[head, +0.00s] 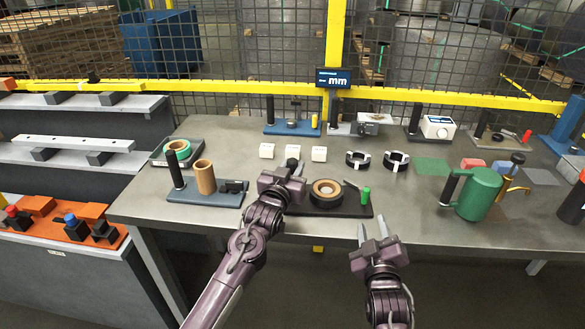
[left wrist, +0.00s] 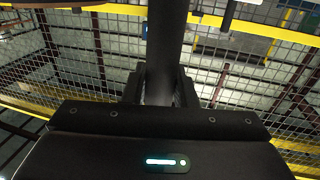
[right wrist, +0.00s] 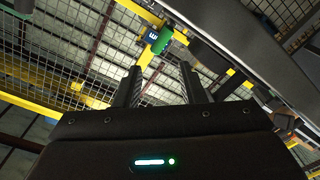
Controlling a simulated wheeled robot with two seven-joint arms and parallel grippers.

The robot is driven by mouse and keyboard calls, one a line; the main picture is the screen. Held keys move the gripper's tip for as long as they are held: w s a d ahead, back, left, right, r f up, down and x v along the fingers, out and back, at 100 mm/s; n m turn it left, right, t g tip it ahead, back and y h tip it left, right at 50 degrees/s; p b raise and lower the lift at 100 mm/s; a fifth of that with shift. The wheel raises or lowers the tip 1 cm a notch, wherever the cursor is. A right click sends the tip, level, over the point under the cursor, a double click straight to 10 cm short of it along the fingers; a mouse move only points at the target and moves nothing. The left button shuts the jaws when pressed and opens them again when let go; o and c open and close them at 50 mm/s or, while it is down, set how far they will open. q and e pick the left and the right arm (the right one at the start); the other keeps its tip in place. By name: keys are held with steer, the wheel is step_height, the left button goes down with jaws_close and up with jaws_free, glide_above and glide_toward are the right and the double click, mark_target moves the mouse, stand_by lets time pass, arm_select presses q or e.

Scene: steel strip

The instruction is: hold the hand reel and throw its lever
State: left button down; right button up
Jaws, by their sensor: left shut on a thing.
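The hand reel has a dark base plate (head: 330,209) with a brown and black coil (head: 326,192) on it. Its lever (head: 355,188) is a thin grey arm at the right, with a green grip (head: 366,194). The reel's black upright handle (head: 293,163) stands at its left. My left gripper (head: 291,174) is shut on this handle; the left wrist view shows the dark post (left wrist: 166,50) between the fingers. My right gripper (head: 373,232) is open and empty, in front of the table edge, below the green grip. The green grip also shows in the right wrist view (right wrist: 162,42).
A similar blue-grey stand (head: 205,195) with a brown roll is at the left. White blocks (head: 292,154) and black-and-white rings (head: 358,160) lie behind the reel. A green can (head: 479,194) stands to the right. The tabletop (head: 410,210) between reel and can is clear.

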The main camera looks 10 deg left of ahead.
steer(key=shift+w, duration=0.25)
steer(key=c, duration=0.4)
steer(key=w+r+m, duration=0.1)
steer(key=w, duration=0.2)
steer(key=w+a+r+m+g+h, duration=0.1)
steer(key=w+r+m, duration=0.1)
steer(key=w, duration=0.2)
steer(key=w+a+r+m+g, duration=0.1)
steer(key=w+r, duration=0.1)
steer(key=w, duration=0.1)
steer(key=shift+w+r+m+h, duration=0.15)
steer(key=shift+w+m+h, duration=0.15)
steer(key=shift+w+m, duration=0.1)
jaws_close()
steer(key=w+a+r+m+g, duration=0.2)
steer(key=w, duration=0.2)
steer(key=m+g+h, duration=0.2)
steer(key=g, duration=0.3)
glide_above(332, 189)
steer(key=shift+f, duration=0.85)
steer(key=s+r+m+g+h, duration=0.3)
steer(key=s+r+g+h, duration=0.1)
steer(key=s+g, duration=0.1)
steer(key=shift+s+a+r+g, duration=0.15)
steer(key=shift+s+r+g, duration=0.25)
steer(key=shift+s, duration=0.2)
steer(key=shift+f, duration=0.1)
